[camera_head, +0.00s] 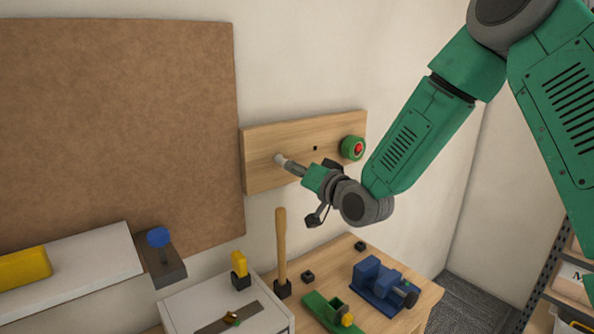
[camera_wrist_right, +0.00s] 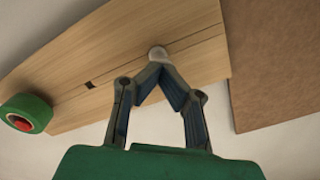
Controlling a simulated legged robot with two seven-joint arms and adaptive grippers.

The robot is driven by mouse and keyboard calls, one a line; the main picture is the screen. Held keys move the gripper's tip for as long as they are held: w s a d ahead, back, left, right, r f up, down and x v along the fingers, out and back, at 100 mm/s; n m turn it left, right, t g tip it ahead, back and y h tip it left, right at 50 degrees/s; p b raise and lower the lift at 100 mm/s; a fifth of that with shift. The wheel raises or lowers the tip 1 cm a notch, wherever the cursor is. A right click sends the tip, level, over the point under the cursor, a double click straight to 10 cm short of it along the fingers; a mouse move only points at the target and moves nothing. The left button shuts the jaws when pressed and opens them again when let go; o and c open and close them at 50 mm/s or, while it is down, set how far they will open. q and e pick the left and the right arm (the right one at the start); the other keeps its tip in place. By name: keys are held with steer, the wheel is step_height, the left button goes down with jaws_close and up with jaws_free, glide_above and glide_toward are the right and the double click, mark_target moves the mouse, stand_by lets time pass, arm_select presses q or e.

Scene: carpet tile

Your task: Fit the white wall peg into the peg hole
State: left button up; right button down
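The white wall peg (camera_head: 280,159) is at the left part of a wooden wall board (camera_head: 262,137), against or very near its face. It also shows in the right wrist view (camera_wrist_right: 157,53). My right gripper (camera_head: 291,166) points at the board, its fingertips closed together on the peg's near end in the wrist view (camera_wrist_right: 161,68). How deep the peg sits in the board is hidden. A small dark square hole (camera_head: 315,148) is in the board, right of the peg; it also shows in the wrist view (camera_wrist_right: 90,85). My left gripper is not in view.
A green round fixture with a red button (camera_head: 352,148) is at the board's right end. A brown pinboard (camera_head: 120,120) is at left. Below stand a wooden-handled tool (camera_head: 281,245), a blue vise (camera_head: 379,286) and a green tool (camera_head: 328,311).

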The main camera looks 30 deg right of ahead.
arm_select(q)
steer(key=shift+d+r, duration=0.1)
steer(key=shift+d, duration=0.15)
arm_select(e)
steer(key=s, duration=0.9)
steer(key=shift+d+f, duration=0.2)
steer(key=shift+d, duration=0.25)
